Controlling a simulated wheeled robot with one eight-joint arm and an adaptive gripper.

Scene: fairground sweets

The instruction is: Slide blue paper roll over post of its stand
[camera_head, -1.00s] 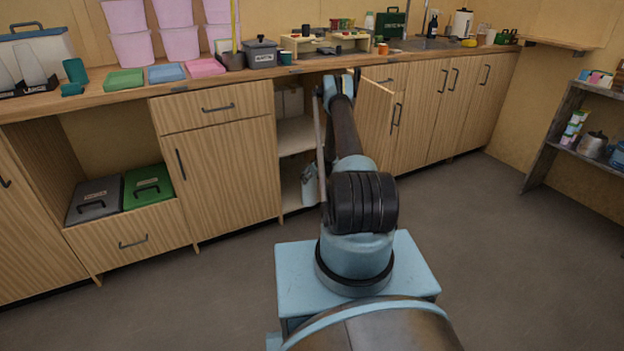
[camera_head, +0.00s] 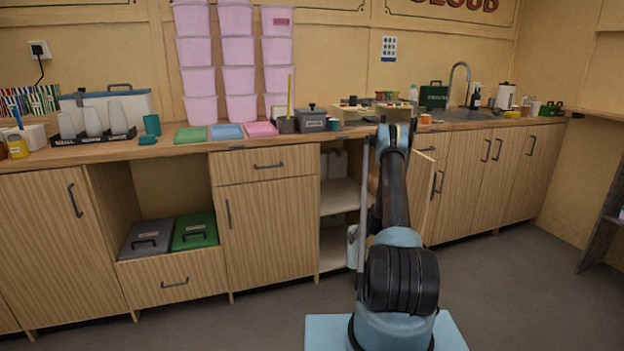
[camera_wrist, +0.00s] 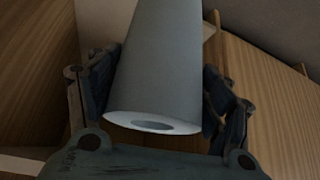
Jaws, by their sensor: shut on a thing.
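The paper roll (camera_wrist: 157,65), a grey-blue cylinder with a pale end and a dark core hole, fills the middle of the wrist view. My gripper (camera_wrist: 163,78) is shut on it, one finger on each side, with the hollow end toward the camera. The roll's far end runs out of the top of the view. In the head view my arm covers much of the open cabinet, and I cannot make out the gripper there. I cannot identify the roll's stand or its post for certain in either view.
The open cabinet (camera_head: 338,197) has pale shelves, with its door (camera_head: 421,195) ajar at the right. The counter (camera_head: 180,146) holds pink tubs (camera_head: 238,80), coloured stacks, a grey pot (camera_head: 312,121), a wooden rack (camera_head: 362,114) and a green box (camera_head: 433,96). Floor at right is clear.

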